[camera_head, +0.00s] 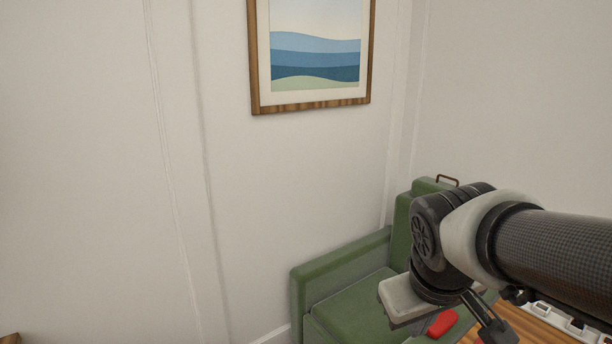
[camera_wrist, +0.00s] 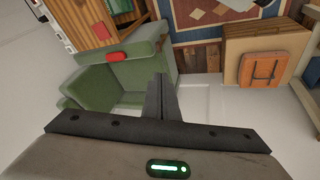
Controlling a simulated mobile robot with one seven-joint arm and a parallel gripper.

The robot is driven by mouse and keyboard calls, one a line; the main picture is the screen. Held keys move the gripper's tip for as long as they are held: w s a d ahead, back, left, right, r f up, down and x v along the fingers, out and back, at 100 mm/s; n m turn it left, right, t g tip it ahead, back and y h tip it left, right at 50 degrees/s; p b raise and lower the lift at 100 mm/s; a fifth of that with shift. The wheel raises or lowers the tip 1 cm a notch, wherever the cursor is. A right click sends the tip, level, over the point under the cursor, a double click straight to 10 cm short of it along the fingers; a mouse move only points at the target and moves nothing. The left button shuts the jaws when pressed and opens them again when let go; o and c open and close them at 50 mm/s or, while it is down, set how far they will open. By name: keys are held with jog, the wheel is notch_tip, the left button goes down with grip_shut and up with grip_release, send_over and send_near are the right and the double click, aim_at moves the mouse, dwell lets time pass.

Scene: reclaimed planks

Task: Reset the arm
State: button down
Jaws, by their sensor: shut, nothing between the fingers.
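My gripper (camera_head: 497,331) hangs at the end of my arm at the lower right of the head view, partly cut off by the bottom edge. In the wrist view my gripper (camera_wrist: 161,96) shows as two dark fingers pressed together, shut with nothing between them. Beyond it stands a green armchair (camera_head: 345,275), which also shows in the wrist view (camera_wrist: 100,85). A red object (camera_head: 441,323) appears near the chair in the head view, partly behind my gripper. In the wrist view the red object (camera_wrist: 117,56) lies against the green armrest.
A framed wave picture (camera_head: 311,107) hangs on the pale wall. A wooden surface (camera_head: 527,327) with a white slotted object (camera_head: 560,318) is at lower right. The wrist view shows a tan box (camera_wrist: 238,48) with an orange panel (camera_wrist: 260,69). The wall area at left is bare.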

jog(key=s+a+r+m+y, duration=0.2)
jog(key=s+a+m, duration=0.1)
jog(key=s, duration=0.3)
notch_tip(320, 180, up, 12)
jog(key=p, duration=1.2)
jog(key=shift+s+r+t, duration=0.15)
jog(key=shift+r+t, duration=0.05)
jog(key=shift+t, duration=0.2)
